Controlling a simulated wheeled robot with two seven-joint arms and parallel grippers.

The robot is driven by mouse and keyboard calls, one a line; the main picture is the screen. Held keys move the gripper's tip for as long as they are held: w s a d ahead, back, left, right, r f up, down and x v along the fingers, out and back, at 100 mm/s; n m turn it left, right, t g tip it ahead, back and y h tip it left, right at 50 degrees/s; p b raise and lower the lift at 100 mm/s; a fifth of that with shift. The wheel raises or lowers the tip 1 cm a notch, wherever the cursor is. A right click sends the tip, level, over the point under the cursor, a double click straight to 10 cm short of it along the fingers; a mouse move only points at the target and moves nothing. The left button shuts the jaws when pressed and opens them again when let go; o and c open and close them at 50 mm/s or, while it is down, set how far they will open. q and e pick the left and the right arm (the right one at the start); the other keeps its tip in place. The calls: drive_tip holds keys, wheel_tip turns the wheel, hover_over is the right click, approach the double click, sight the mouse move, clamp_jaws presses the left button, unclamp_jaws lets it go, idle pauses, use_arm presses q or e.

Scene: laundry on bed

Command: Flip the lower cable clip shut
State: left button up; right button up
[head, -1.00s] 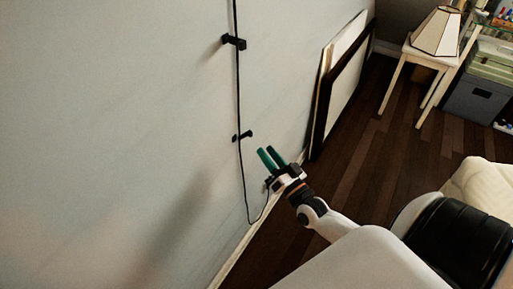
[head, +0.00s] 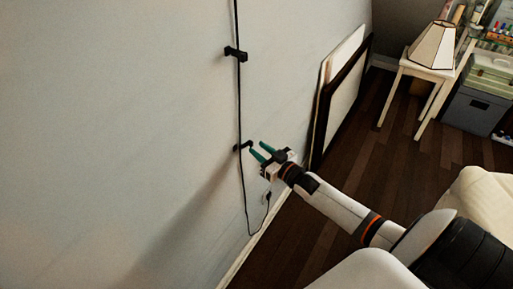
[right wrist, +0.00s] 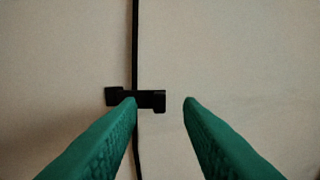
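The lower cable clip (head: 241,147) is a small black clip on the wall, with the black cable (head: 239,100) running down through it. In the right wrist view the clip (right wrist: 152,98) is a short dark bar across the cable (right wrist: 135,45), with a block at each end; whether its flap is shut is unclear. My right gripper (head: 257,148) is open and empty, its green fingers pointing at the wall close by the clip. In the wrist view its left fingertip overlaps the clip's middle and its right fingertip is right of the clip; contact is unclear. My left gripper is out of view.
An upper black clip (head: 236,54) holds the cable higher on the wall. The cable loops near the floor to a small dark end piece (head: 267,197). Framed panels (head: 342,92) lean on the wall to the right. Dark wooden floor (head: 375,150) is clear beyond my arm.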

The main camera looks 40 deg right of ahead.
drive_tip(key=shift+w+a, duration=0.15)
drive_tip(key=shift+w, duration=0.9)
clamp_jaws()
drive_tip(key=n+y+b, duration=0.1)
drive_tip(key=w+n+g+y+b, duration=0.1)
drive_tip(key=y+b, duration=0.1)
drive_tip(key=n+y+b, duration=0.1)
drive_tip(key=b, duration=0.1)
drive_tip(key=shift+w+d+y, duration=0.2)
drive_tip(key=shift+d+y, duration=0.15)
drive_tip(key=shift+y, duration=0.05)
